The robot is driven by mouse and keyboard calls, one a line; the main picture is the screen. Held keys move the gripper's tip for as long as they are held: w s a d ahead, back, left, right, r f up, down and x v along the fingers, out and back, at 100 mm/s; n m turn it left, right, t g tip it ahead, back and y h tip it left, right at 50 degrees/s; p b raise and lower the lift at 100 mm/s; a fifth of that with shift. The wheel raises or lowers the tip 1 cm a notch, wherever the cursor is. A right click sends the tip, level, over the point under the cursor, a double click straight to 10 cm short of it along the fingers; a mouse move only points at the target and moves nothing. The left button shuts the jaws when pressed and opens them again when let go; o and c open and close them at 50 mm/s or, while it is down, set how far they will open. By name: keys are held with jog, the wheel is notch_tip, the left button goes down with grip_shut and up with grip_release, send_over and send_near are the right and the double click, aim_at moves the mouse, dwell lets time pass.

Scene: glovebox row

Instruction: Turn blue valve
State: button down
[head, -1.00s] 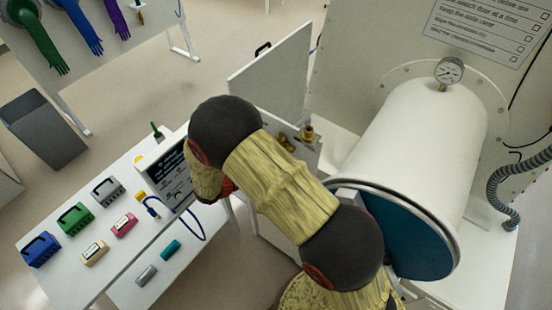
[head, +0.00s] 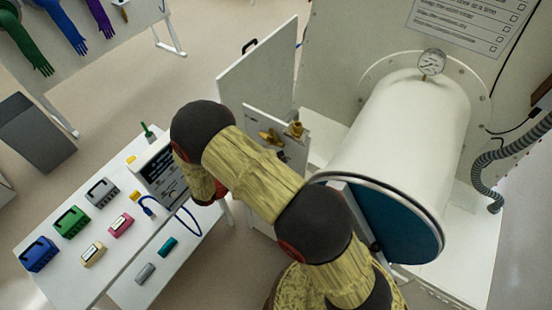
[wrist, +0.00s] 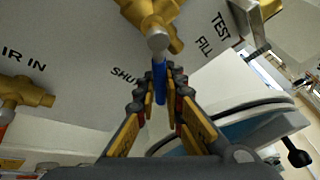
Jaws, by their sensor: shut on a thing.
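In the wrist view, the blue valve shows as a slim blue lever (wrist: 160,82) hanging from a round metal stem end on a brass valve body (wrist: 155,18). My gripper (wrist: 162,88) is shut on the blue lever, with one finger on each side. The lever's lower end lies between the fingers. The panel (wrist: 95,50) behind carries the words "SHUT", "TEST" and "FILL"; "SHUT" is partly covered by a finger. In the head view my arm hides the gripper and the blue lever.
Another brass fitting (wrist: 22,95) sits at the left by "IR IN". In the head view, a white cylinder chamber (head: 405,135) with a gauge (head: 432,62) stands right of my arm. A table (head: 95,255) with coloured boxes stands left. An upright white panel (head: 255,75) rises behind.

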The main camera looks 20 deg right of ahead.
jog(key=c, duration=1.9)
grip_release()
jog(key=shift+a, duration=0.15)
jog(key=v, duration=1.1)
jog(key=shift+a, duration=0.4)
jog(key=shift+c, duration=0.4)
